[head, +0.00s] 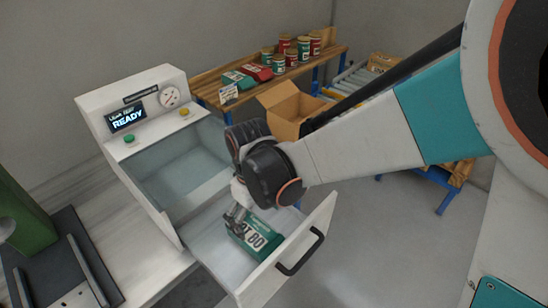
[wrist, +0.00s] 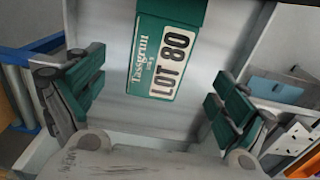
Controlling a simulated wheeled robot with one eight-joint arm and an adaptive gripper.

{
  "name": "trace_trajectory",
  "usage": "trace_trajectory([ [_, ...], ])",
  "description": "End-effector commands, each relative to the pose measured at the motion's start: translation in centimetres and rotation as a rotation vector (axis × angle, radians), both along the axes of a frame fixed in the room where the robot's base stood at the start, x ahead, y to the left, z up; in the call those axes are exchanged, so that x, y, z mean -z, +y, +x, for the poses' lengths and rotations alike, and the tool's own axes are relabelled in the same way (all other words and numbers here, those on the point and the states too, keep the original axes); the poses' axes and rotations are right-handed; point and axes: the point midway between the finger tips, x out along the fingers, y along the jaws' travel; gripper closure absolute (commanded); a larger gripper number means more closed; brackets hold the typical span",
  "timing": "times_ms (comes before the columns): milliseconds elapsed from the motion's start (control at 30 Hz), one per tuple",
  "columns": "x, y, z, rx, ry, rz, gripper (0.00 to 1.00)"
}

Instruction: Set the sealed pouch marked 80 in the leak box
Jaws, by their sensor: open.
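The green pouch (head: 258,236) lies in the pulled-out drawer (head: 222,258) of the leak box (head: 130,100). In the wrist view the pouch (wrist: 172,50) shows a white label reading LOT 80. My gripper hides part of the pouch in the head view.
The leak box display reads READY, with a green button (head: 129,138), a yellow button (head: 184,112) and a dial (head: 169,96). A wooden bench (head: 210,92) behind holds red and green pouches and several cans. An open cardboard box (head: 290,112) stands near a roller conveyor (head: 352,80).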

Motion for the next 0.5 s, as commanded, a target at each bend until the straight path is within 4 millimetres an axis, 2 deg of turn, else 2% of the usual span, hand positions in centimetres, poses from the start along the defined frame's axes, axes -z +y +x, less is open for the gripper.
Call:
trace_trajectory([
  [33,-1.4,0.0,-0.2,-0.002,0.000,0.000,0.07],
  [200,-3.3,0.0,-0.3,-0.003,0.000,0.000,0.07],
  [500,-3.7,0.0,-0.4,-0.004,0.000,0.000,0.07],
])
